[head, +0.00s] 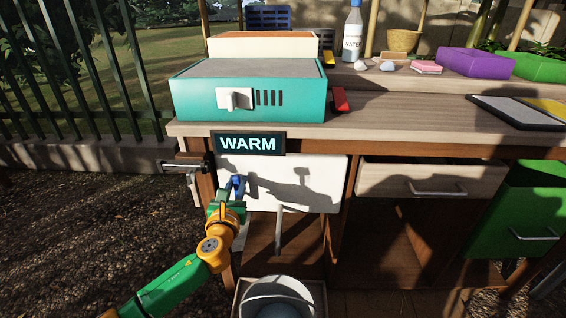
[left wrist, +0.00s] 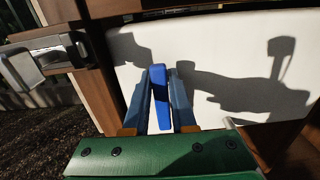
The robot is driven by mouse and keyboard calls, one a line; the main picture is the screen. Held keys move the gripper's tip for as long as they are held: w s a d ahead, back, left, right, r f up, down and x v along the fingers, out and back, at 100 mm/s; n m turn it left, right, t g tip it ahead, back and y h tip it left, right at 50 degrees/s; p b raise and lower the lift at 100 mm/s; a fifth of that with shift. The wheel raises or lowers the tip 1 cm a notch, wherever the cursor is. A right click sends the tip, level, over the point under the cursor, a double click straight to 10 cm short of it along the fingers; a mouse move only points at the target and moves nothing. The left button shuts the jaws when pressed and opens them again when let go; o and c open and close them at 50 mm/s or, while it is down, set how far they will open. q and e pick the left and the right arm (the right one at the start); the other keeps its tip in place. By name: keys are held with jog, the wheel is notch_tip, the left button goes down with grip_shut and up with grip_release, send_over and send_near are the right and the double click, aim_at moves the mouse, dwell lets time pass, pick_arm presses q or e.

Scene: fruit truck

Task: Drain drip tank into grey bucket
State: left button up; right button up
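The drip tank appears to be the white box (head: 310,170) under the counter, below the WARM sign. It also fills much of the left wrist view (left wrist: 225,60). A blue handle (left wrist: 160,88) stands out at its front left. My left gripper (head: 237,188) has its fingers close along both sides of this handle, and looks shut on it. A pale pipe (head: 279,235) hangs below the tank. My right gripper is out of view.
A bracket or clamp (head: 186,165) sticks out from the counter's left edge, close to my left gripper. A drawer (head: 432,179) and a green bin (head: 515,220) lie to the right. A teal machine (head: 248,95) stands on the counter (head: 410,125). Gravel is free at left.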

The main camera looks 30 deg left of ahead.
pick_arm(q)
jog(key=o, duration=1.1)
jog(key=shift+d, duration=0.1)
jog(key=p+v, duration=0.2)
jog(key=v, duration=0.4)
jog(key=shift+s+d+p, duration=0.15)
jog(key=shift+s+p, duration=0.05)
jog(key=shift+p, duration=0.2)
jog(key=shift+s+d, duration=0.1)
jog(key=shift+s, duration=0.1)
